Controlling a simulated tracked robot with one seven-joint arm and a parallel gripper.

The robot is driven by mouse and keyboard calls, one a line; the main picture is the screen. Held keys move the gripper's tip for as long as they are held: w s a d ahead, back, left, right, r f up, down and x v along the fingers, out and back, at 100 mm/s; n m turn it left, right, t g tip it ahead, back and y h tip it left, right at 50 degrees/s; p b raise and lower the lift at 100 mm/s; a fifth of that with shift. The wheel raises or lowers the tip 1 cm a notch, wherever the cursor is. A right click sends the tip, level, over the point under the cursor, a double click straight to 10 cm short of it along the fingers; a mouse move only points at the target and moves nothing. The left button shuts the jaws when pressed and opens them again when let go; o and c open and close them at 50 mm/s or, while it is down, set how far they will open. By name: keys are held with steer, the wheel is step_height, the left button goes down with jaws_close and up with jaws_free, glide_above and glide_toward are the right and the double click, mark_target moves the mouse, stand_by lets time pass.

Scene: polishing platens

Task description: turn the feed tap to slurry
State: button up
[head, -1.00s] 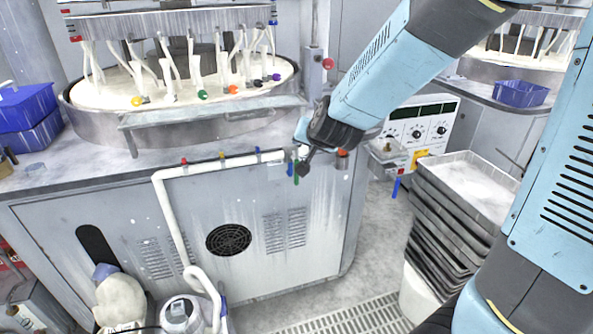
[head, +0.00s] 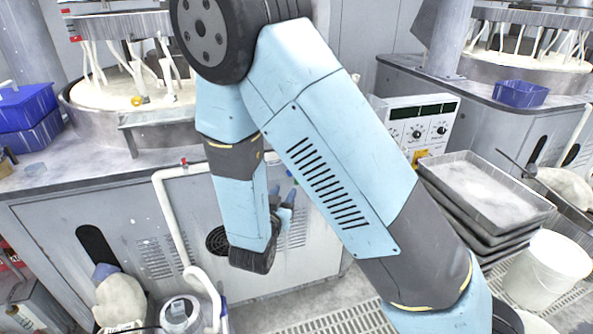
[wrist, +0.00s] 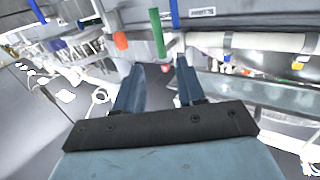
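In the wrist view, a green lever (wrist: 157,35) hangs from the top edge, with a thin blue lever (wrist: 175,12) just right of it and an orange one (wrist: 120,41) to the left. These look like tap handles; I cannot tell which position the tap is in. My gripper (wrist: 161,66) is open and empty, with its two blue fingers apart below the green lever's lower end. It seems clear of the lever. In the head view, my gripper (head: 284,198) shows beside my bent wrist, in front of the machine cabinet; my arm hides the tap there.
A white pipe (head: 172,208) runs along the cabinet (head: 60,225). It also shows right of the levers in the wrist view (wrist: 250,42). Stacked grey trays (head: 480,190) and a white bucket (head: 548,268) stand at right. A control box (head: 420,125) is behind them.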

glide_above(296, 185)
steer(key=shift+w+d, duration=0.1)
steer(key=shift+w, duration=0.35)
stand_by(0.3)
steer(key=shift+c, duration=0.4)
jaws_close()
